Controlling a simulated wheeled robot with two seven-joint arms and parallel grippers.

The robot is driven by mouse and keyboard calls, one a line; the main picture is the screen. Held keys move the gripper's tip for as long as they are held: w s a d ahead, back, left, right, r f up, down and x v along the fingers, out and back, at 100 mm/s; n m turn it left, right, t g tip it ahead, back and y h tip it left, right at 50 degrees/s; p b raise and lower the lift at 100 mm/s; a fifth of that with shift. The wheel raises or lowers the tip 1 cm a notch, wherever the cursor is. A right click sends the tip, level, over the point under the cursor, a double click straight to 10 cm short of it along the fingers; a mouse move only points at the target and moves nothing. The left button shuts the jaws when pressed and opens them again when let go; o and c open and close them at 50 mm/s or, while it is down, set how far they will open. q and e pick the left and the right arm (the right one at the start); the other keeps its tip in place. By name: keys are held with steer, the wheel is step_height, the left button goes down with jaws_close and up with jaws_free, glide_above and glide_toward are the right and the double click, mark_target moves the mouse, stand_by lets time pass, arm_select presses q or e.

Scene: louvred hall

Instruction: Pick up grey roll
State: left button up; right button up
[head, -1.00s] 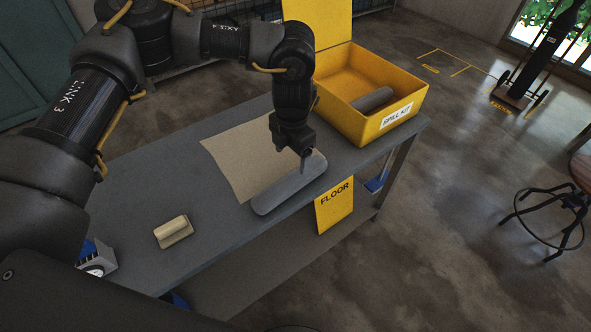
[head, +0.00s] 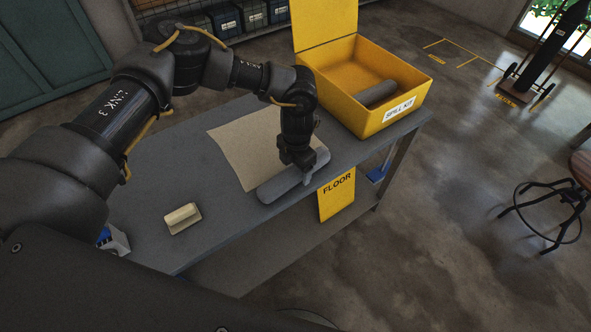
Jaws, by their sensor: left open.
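A grey roll (head: 278,187) lies on the grey bench top, partly over the near edge of a beige sheet (head: 238,152). My left gripper (head: 306,178) is open and points down at the roll's right half, with a finger showing at the roll's near side. The far finger is hidden, and I cannot tell if the fingers touch the roll. A second grey roll (head: 376,93) lies inside the yellow spill kit box (head: 378,121). My right gripper is not in view.
The box stands open at the bench's (head: 160,243) right end, lid up. A cream block with a handle (head: 183,219) lies at the front left. The bench between block and roll is clear.

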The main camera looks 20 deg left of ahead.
arm_select(q)
steer(key=shift+f, duration=0.6)
steer(key=c, duration=1.1)
